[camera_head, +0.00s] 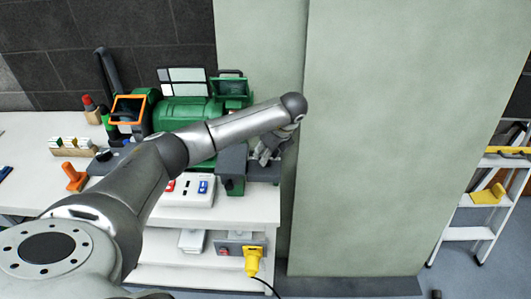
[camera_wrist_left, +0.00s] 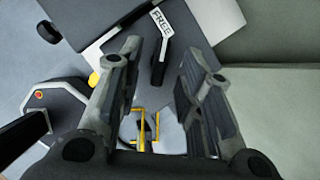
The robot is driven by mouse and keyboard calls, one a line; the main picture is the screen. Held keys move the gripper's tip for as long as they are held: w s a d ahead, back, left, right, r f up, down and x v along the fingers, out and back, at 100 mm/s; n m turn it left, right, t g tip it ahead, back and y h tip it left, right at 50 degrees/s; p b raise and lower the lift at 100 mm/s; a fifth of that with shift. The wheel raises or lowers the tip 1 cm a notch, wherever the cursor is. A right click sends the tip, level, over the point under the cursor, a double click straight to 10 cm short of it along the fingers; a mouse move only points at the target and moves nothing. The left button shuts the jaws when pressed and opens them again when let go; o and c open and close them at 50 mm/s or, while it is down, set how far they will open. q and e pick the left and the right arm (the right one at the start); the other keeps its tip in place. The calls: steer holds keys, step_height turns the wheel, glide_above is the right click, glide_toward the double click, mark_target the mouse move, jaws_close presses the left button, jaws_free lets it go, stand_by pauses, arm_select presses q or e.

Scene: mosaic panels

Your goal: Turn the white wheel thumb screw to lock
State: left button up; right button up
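In the left wrist view a dark grey plate (camera_wrist_left: 205,55) carries a white label reading "FREE" (camera_wrist_left: 161,20). A narrow white-edged dark piece (camera_wrist_left: 159,66) stands just below the label; I cannot tell whether it is the thumb screw. No clear white wheel shows. My left gripper (camera_wrist_left: 160,56) is open, with its two fingers on either side of this piece and nothing visibly held between them. In the head view my left gripper (camera_head: 268,150) is at the bench's right end, beside a grey device (camera_head: 232,162), and my arm hides part of the area. My right gripper is not in view.
A green machine (camera_head: 185,112) stands behind my arm on the white bench (camera_head: 25,135). A red-and-blue switch box (camera_head: 187,190) is at the front. A pale green wall panel (camera_head: 390,140) rises close to the right. A yellow plug (camera_head: 253,258) hangs below.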

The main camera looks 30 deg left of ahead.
arm_select(q)
steer(key=shift+x, duration=1.2)
steer(key=c, duration=0.7)
jaws_close()
